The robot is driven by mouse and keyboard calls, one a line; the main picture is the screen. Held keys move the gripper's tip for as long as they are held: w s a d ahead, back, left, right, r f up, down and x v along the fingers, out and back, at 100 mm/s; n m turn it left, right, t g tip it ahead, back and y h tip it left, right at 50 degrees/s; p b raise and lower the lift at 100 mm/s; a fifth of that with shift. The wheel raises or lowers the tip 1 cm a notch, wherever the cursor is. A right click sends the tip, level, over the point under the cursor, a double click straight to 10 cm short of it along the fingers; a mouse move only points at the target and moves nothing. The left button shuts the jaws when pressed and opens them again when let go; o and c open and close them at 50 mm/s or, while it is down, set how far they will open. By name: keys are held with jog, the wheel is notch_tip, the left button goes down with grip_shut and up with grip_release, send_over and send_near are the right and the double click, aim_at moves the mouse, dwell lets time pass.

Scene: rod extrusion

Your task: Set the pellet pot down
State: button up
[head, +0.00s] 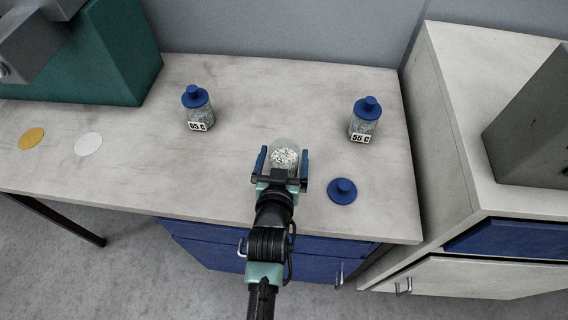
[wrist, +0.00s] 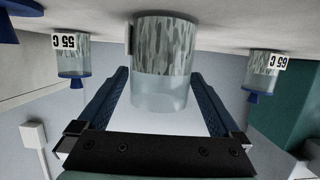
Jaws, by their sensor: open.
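The pellet pot (head: 285,157) is a clear, lidless jar with speckled grey-white pellets in it. It is near the front middle of the grey worktop (head: 330,85). In the wrist view, which is upside down, the pot (wrist: 165,55) appears upright with its base at the worktop. My gripper (head: 282,165) is open, with one blue finger on each side of the pot. The wrist view shows a gap between the fingers and the pot near its rim. A blue knobbed lid (head: 342,191) lies on the worktop to the right of the pot.
Two blue-lidded jars stand behind: one at left (head: 197,108), one labelled 55 C (head: 365,120) at right. A yellow disc (head: 32,138) and a white disc (head: 88,144) lie at left. A green machine (head: 115,55) fills the back left. A higher cabinet (head: 450,130) borders the right.

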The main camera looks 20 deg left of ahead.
jog(key=shift+w+a+f, duration=0.1)
jog(key=shift+w, duration=0.2)
jog(key=shift+c, duration=0.3)
jog(key=c, duration=1.4)
grip_shut()
